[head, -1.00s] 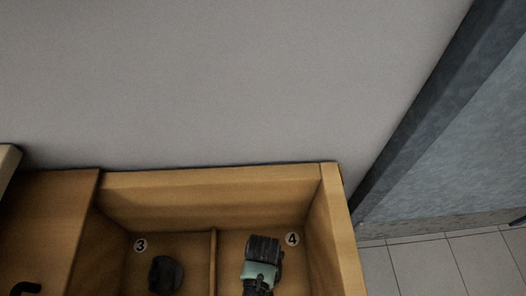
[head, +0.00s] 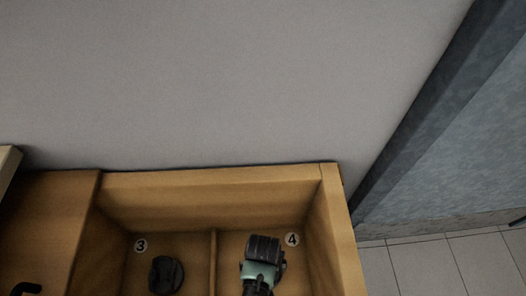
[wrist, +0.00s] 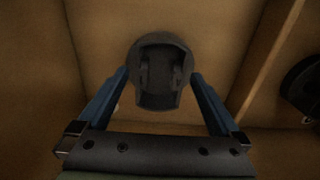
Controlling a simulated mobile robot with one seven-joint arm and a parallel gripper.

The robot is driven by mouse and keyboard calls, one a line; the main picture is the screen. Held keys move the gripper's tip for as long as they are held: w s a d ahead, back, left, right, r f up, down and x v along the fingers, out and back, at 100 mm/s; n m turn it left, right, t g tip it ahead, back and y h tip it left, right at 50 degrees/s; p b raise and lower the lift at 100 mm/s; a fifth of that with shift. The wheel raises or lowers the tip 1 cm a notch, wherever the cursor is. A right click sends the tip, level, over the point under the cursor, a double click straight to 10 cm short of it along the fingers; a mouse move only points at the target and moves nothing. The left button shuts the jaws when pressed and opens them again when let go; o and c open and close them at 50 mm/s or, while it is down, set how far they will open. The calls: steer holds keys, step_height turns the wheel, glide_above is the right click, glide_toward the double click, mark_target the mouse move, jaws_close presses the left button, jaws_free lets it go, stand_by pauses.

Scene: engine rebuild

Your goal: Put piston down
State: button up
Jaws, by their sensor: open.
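In the wrist view, a dark round piston (wrist: 160,48) with a hollow underside sits between my gripper's blue fingers (wrist: 160,75). The fingers are spread, with one on each side of the piston, and do not appear to clamp it. The piston appears to rest in the wooden compartment marked 4. In the head view, my gripper (head: 263,247) is down inside compartment 4. There it hides most of the piston, and its fingertips cannot be seen.
Another dark piston (head: 166,275) lies in compartment 3, left of the divider (head: 213,262), and shows at the right in the wrist view (wrist: 303,85). The box's right wall (head: 333,235) and back wall (head: 200,200) are close to my gripper. A grey wall stands behind.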

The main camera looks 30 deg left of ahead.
step_height(320, 180, up, 11)
steer(key=p, duration=0.4)
steer(key=shift+f, duration=0.1)
